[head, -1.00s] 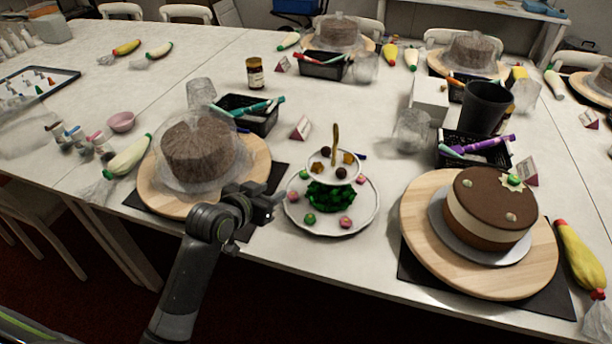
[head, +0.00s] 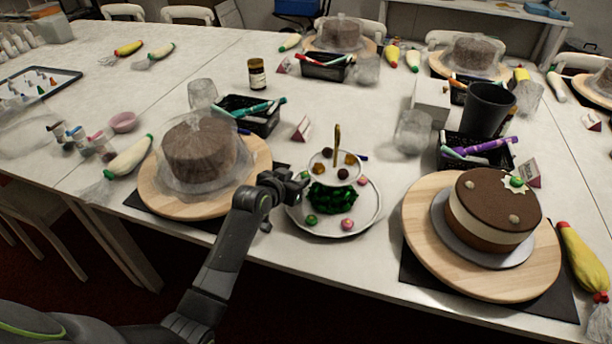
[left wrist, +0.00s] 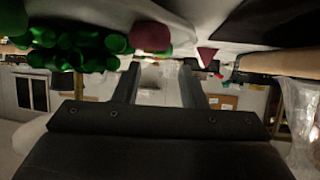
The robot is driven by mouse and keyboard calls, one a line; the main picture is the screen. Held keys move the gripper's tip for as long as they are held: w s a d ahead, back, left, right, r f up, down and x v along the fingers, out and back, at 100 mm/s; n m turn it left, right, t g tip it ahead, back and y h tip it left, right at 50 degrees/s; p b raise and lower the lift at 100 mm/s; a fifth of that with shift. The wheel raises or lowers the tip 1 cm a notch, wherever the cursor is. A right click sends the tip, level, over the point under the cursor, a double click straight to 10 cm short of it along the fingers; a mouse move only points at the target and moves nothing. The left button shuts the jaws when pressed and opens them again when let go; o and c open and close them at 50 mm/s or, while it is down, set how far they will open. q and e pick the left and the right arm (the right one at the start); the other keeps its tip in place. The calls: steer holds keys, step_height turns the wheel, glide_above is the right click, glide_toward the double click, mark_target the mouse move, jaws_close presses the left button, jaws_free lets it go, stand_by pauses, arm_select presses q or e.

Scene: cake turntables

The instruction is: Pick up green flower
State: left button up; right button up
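A two-tier stand stands at the middle front of the table, with a white lower plate (head: 370,222) and a small upper plate. A dark green leafy cluster (head: 332,198) sits in the middle of the lower plate. A small green piece (head: 311,219), possibly a flower, lies at the plate's front left, beside small pink pieces. My left gripper (head: 302,184) is at the stand's left edge, near the green cluster. In the left wrist view its fingers (left wrist: 160,85) are apart with nothing between them. The green cluster (left wrist: 70,48) and a dark red piece (left wrist: 151,37) show above them. My right gripper is out of view.
A wrapped brown cake (head: 198,152) on a wooden turntable (head: 160,200) stands left of the stand. A decorated cake (head: 492,212) on another turntable (head: 425,240) stands at right. Black baskets (head: 262,124) stand behind.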

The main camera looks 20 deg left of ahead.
mark_target(304, 175)
arm_select(q)
steer(key=shift+x, duration=2.5)
steer(key=shift+f, duration=0.1)
jaws_close()
